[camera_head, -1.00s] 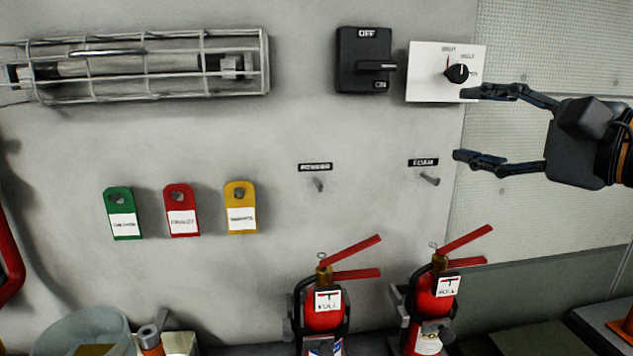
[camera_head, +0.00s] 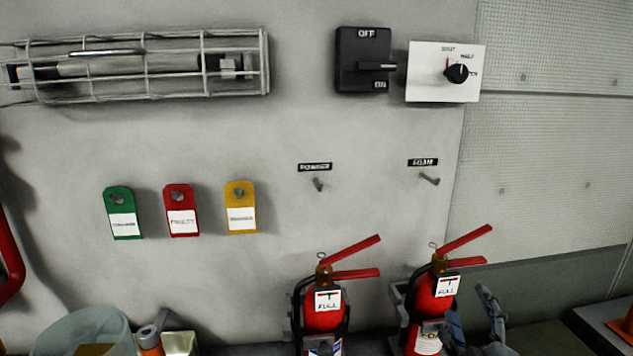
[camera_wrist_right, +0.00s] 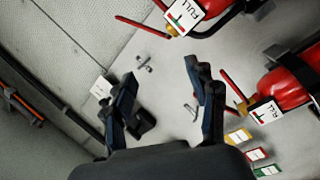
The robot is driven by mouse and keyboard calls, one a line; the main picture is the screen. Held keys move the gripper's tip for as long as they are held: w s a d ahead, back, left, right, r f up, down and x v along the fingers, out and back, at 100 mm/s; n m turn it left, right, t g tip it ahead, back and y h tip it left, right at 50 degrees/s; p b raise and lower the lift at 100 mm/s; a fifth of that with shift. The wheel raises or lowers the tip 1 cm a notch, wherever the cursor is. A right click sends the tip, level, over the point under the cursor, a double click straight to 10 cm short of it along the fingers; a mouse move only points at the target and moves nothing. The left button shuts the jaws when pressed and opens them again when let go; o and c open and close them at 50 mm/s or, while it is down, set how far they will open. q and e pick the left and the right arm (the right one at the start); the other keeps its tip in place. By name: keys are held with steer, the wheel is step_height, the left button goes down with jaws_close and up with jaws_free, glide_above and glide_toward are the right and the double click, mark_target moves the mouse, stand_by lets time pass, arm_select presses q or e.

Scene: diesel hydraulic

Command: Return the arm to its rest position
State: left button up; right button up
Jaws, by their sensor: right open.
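My right gripper (camera_head: 472,322) is low at the right in the head view, beside the right fire extinguisher (camera_head: 424,300), partly cut off by the bottom edge. In the right wrist view my right gripper (camera_wrist_right: 165,95) shows both fingers spread apart with nothing between them. Its fingers point toward the wall. My left gripper is not in view. The white panel with a black knob (camera_head: 457,73) and the black OFF/ON switch (camera_head: 362,60) are on the wall above, with no gripper near them.
A second fire extinguisher (camera_head: 323,308) stands left of the first. Green (camera_head: 122,212), red (camera_head: 181,210) and yellow (camera_head: 240,207) tags hang on the wall. A clear bucket (camera_head: 95,330) is at lower left. An orange cone (camera_head: 624,325) is at lower right.

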steer(key=s+f+m+g, duration=0.4)
steer(key=s+f+g, duration=0.1)
steer(key=f, duration=0.8)
steer(key=s+a+f+m+g+y, duration=0.35)
steer(key=s+f+g, duration=0.65)
steer(key=s+f, duration=0.8)
steer(key=s+f+g, duration=0.2)
steer(key=s+f, duration=0.1)
steer(key=f, duration=2.2)
steer(key=s+d+f, duration=0.2)
steer(key=s+f, duration=1.4)
steer(key=s, duration=0.1)
steer(key=shift+g+h, duration=0.4)
steer(key=shift+h, duration=0.05)
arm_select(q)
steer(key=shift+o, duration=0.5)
arm_select(e)
steer(key=shift+s+d, duration=0.1)
